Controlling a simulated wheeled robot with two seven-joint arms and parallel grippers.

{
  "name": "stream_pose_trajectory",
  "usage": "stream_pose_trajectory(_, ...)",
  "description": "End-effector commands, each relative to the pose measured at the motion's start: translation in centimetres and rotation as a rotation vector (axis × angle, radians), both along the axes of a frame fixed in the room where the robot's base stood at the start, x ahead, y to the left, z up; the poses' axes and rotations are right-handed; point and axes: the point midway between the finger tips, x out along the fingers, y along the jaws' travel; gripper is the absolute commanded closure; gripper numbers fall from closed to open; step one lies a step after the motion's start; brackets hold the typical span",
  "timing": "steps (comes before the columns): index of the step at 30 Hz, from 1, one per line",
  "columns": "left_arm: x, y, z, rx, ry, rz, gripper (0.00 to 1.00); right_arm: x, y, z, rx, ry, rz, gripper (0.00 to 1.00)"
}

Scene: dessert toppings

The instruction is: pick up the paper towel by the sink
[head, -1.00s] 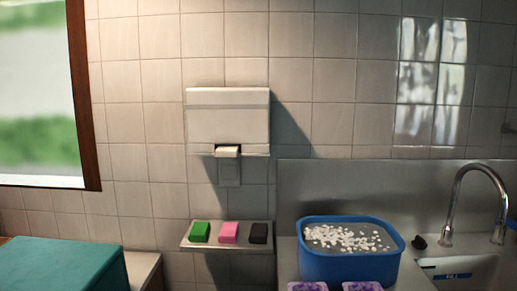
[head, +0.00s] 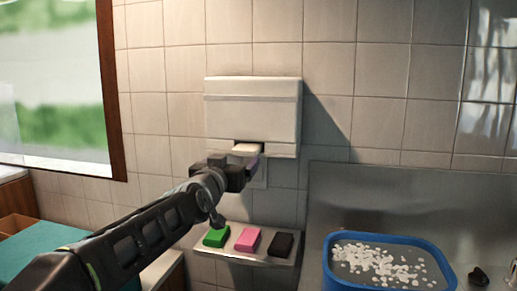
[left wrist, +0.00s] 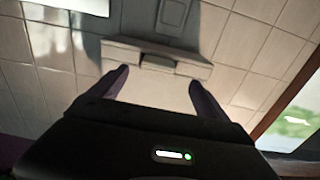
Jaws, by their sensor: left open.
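The paper towel (head: 246,149) is a small pale tab sticking out of the slot under the white wall dispenser (head: 254,103). In the left wrist view the dispenser's slotted edge and the tab (left wrist: 158,63) appear just beyond my fingers. My left gripper (head: 245,168) is just below the tab in the head view, hiding part of the area under the slot. In the left wrist view its two fingers (left wrist: 158,88) are spread apart with nothing visibly held between them. Whether a finger touches the towel cannot be told. My right gripper is out of view.
A metal shelf (head: 246,257) below holds a green sponge (head: 216,236), a pink one (head: 247,240) and a black one (head: 280,244). A blue basin (head: 329,266) with white pieces stands at lower right. A window (head: 55,85) is at left.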

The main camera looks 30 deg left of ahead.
Motion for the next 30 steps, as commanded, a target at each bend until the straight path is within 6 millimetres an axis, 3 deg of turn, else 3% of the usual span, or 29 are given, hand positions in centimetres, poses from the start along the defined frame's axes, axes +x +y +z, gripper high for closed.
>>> stream_pose_trajectory(10,2.4,0.7,-0.1,-0.004,0.002,-0.002,0.13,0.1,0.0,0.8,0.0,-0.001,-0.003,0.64)
stream_pose_trajectory(22,3.1,1.0,-0.2,-0.004,0.003,-0.002,0.13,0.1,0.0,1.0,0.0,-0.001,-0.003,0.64)
stream_pose_trajectory(30,6.6,2.2,-0.2,-0.004,0.003,-0.002,0.13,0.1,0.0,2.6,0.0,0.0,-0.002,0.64)
